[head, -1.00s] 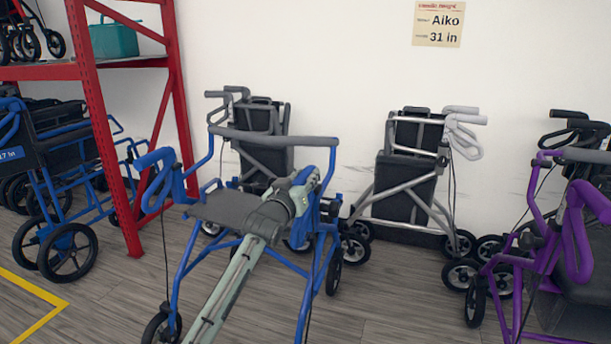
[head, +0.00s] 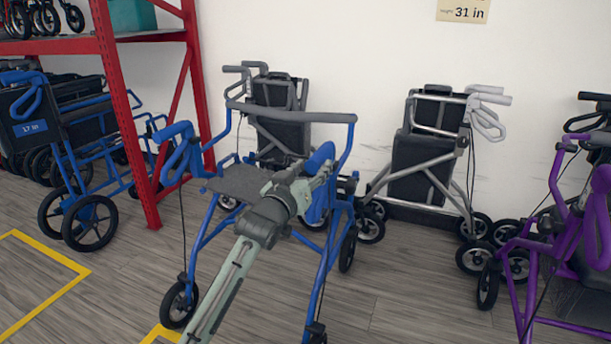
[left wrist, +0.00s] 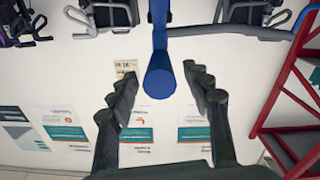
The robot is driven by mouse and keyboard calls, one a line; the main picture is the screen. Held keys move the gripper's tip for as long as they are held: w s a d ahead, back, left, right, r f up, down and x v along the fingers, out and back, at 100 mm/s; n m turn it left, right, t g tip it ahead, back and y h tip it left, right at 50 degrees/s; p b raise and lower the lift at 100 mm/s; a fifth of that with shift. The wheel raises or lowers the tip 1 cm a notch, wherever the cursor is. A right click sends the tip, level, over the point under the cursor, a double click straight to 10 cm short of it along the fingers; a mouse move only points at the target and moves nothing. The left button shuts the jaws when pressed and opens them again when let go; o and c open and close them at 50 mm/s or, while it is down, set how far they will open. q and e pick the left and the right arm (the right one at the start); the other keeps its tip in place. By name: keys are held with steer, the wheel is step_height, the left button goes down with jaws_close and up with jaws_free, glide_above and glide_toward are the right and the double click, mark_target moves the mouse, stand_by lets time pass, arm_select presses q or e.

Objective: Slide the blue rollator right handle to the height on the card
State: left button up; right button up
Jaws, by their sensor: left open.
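The blue rollator (head: 200,245) stands on the wood floor, with a grey backrest bar and two blue handles. My left gripper (head: 318,165) is at its right-hand handle (head: 322,152) in the head view. In the left wrist view, the blue grip (left wrist: 160,82) lies between the spread fingers of my left gripper (left wrist: 160,74), with gaps on both sides. The handle's post is partly hidden by my arm in the head view. The card (head: 463,11) on the wall reads 31 in; its top is cut off. My right gripper is out of view.
A grey rollator (head: 275,110) and a silver one (head: 425,165) stand behind, by the wall. A purple rollator (head: 560,240) is at right. A red rack (head: 125,130) and a blue wheelchair-like frame (head: 75,180) are at left. Yellow floor lines (head: 60,290) mark bare floor.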

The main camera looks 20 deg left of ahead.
arm_select(q)
steer(key=shift+s, duration=2)
steer(key=s+a+f+m+g+y+p, duration=0.15)
steer(key=s+f+g, duration=0.35)
steer(key=f, duration=0.5)
steer(key=s+a+f+g+p, duration=0.1)
steer(key=s+f+g+p, duration=0.1)
steer(key=s+f, duration=0.75)
steer(key=s+f+m+g+p, duration=0.1)
steer(key=s+f+g, duration=0.3)
steer(key=s, duration=0.6)
steer(key=s+a+f+m+g+p, duration=0.1)
steer(key=s+f+g, duration=0.3)
steer(key=s+f, duration=0.5)
steer(key=shift+s+a+f+p, duration=0.25)
steer(key=shift+s+p, duration=0.15)
steer(key=shift+s, duration=0.65)
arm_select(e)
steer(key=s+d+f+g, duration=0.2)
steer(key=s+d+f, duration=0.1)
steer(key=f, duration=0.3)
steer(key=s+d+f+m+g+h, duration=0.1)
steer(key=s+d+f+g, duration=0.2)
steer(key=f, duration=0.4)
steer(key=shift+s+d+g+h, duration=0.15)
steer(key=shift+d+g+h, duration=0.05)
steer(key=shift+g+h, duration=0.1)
